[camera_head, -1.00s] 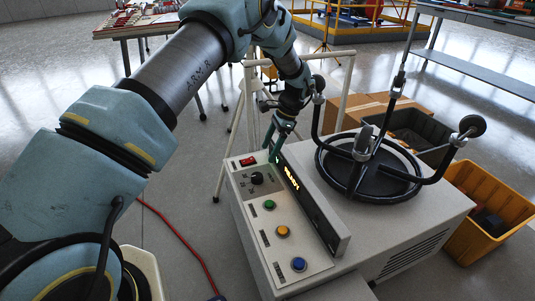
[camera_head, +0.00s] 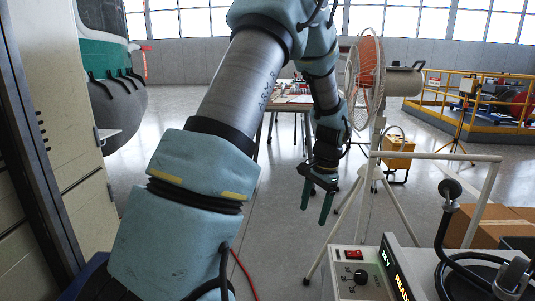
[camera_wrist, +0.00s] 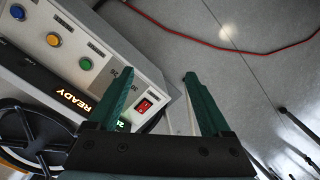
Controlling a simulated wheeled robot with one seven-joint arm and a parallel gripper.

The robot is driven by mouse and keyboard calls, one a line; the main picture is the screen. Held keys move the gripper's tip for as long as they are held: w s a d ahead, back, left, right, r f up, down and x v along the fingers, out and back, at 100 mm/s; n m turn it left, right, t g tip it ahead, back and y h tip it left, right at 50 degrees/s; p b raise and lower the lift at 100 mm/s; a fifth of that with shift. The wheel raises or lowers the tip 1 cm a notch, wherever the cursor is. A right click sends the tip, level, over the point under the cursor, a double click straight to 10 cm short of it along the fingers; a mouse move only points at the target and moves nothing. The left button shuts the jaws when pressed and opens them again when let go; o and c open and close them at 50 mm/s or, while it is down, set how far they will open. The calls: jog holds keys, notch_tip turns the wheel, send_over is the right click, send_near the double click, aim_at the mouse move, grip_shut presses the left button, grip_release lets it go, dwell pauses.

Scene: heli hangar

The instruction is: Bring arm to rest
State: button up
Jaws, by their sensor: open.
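My arm reaches up and forward through the middle of the head view, bent at the elbow with the forearm hanging down. My gripper (camera_head: 318,203) has two green fingers, spread apart and empty, pointing down. It hangs in the air to the left of and above the machine's control panel (camera_head: 352,284). In the wrist view the gripper (camera_wrist: 158,88) is open, with the panel (camera_wrist: 105,60) beyond its left finger. The red switch (camera_wrist: 143,105) shows between the fingers, and the display reads READY.
A pedestal fan (camera_head: 365,75) stands just right of my forearm, and a tall cabinet (camera_head: 60,120) is at the left. A red cable (camera_wrist: 225,45) lies on the floor. A table (camera_head: 290,100) stands behind my arm. Open floor lies left of the machine.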

jog(key=s+a+r+n+t+h, duration=0.1)
jog(key=s+a+r+n, duration=0.2)
jog(key=s+a+n, duration=0.5)
jog(key=s+a+r+n+t+h, duration=0.1)
jog(key=s+a+r+n, duration=0.3)
jog(key=a, duration=0.8)
notch_tip(320, 180, up, 15)
jog(key=s+m+p, duration=0.1)
jog(key=p, duration=1.5)
jog(key=shift+r+m, duration=0.15)
jog(key=shift+m, duration=0.15)
